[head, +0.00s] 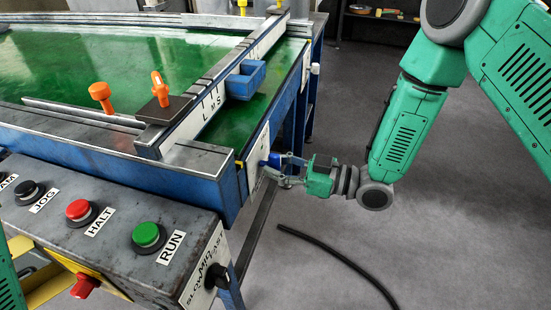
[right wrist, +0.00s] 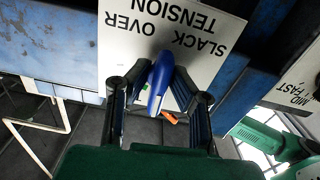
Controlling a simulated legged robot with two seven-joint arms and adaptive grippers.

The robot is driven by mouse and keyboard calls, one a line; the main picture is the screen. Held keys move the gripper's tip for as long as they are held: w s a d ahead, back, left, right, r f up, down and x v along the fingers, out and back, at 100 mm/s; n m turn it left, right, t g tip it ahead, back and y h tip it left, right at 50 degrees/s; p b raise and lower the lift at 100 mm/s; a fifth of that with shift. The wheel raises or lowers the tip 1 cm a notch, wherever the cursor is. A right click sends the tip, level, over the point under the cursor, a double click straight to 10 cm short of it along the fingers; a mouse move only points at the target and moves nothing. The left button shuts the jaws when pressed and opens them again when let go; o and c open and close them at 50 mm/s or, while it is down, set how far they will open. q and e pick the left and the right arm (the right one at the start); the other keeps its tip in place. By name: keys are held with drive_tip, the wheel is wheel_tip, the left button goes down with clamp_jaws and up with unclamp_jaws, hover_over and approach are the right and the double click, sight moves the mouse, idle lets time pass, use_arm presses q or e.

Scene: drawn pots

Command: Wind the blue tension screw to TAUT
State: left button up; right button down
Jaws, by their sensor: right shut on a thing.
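The blue tension screw (head: 275,160) sits on a white plate (head: 256,158) on the side of the conveyor frame. In the right wrist view, the blue screw (right wrist: 159,82) is a long knob standing out from the plate (right wrist: 120,62), which reads upside down TENSION, SLACK and OVER. No TAUT word shows; part of the plate is hidden behind knob and fingers. My right gripper (head: 287,171) is shut on the blue screw, with its fingers on both sides of it in the wrist view (right wrist: 160,92). A small orange tip (right wrist: 170,117) shows beside the knob. My left gripper is out of view.
A control box with a green RUN button (head: 148,236), a red HALT button (head: 79,211) and a black speed knob (head: 221,279) stands at front left. The green belt (head: 150,60) lies behind.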

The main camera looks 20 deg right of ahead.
drive_tip(key=m, duration=0.1)
drive_tip(key=m+p, duration=0.1)
drive_tip(key=m, duration=0.2)
drive_tip(key=shift+w+r+m+p, duration=0.25)
drive_tip(key=shift+m+p, duration=0.05)
drive_tip(key=shift+p, duration=0.1)
idle(0.4)
drive_tip(key=c, duration=1.8)
unclamp_jaws()
drive_tip(key=shift+o, duration=1.2)
drive_tip(key=shift+f, duration=0.1)
